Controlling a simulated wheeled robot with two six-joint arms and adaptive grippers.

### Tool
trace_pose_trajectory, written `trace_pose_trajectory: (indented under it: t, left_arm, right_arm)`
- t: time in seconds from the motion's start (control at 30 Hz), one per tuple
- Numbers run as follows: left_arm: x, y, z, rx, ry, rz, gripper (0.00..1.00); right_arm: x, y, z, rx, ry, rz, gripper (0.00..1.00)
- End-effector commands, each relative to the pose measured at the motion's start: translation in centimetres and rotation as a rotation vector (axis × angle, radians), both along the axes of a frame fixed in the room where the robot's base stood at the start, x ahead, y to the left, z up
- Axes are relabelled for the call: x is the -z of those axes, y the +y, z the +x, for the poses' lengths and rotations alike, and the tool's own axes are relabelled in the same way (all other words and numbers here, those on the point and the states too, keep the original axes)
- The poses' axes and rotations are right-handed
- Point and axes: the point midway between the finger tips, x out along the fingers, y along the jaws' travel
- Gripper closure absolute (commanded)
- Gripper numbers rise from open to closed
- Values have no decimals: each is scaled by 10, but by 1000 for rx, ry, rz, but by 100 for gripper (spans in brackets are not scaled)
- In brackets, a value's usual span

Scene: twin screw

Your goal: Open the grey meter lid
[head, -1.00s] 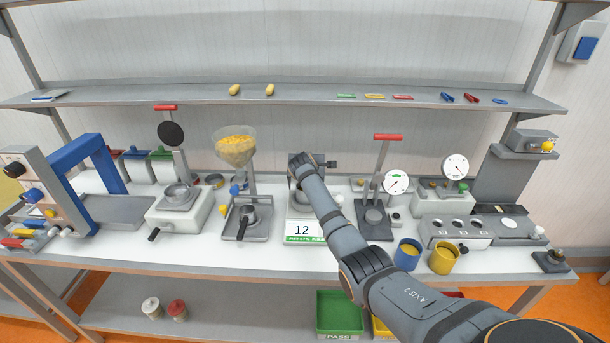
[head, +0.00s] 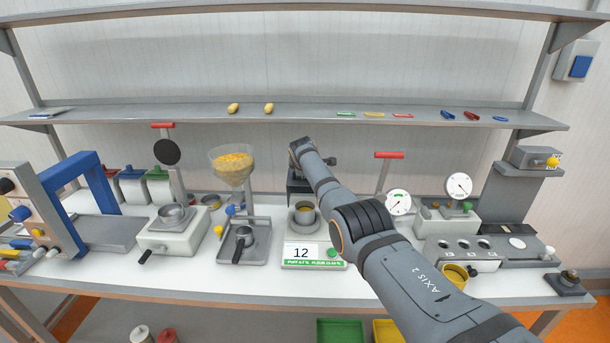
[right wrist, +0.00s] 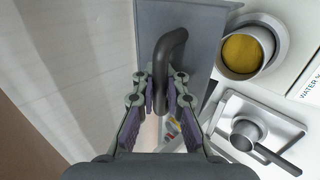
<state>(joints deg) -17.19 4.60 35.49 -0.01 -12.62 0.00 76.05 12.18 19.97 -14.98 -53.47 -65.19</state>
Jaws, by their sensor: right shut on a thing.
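My right gripper (right wrist: 162,92) is shut on this handle. The cup (right wrist: 243,52) shows open to the right of the lid. In the head view my right arm hides most of the gripper and the handle. My left gripper is not in view.
A hopper of yellow pieces (head: 233,163) and a portafilter stand (head: 243,241) are left of the meter. A red-handled lever press (head: 387,156), round gauges and a yellow cup (head: 454,277) are on the right. A shelf (head: 200,114) runs above the bench.

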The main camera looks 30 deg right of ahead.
Motion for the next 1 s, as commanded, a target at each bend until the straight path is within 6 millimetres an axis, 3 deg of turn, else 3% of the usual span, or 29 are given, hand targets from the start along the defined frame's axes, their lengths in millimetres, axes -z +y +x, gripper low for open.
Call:
trace_pose_trajectory:
  t: [0.13,0.17,0.27,0.67,1.0]
  left_arm:
    - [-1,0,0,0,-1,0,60]
    - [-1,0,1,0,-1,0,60]
    - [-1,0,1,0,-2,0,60]
    - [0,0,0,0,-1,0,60]
    - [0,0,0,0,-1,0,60]
  right_arm:
    - [-5,-1,1,-1,-8,-4,100]
    - [-5,-1,1,-1,-9,-5,89]
    - [-5,-1,1,-1,-8,-4,78]
    - [-4,0,-1,1,-5,-3,78]
    - [-28,14,-22,-1,-8,-2,78]
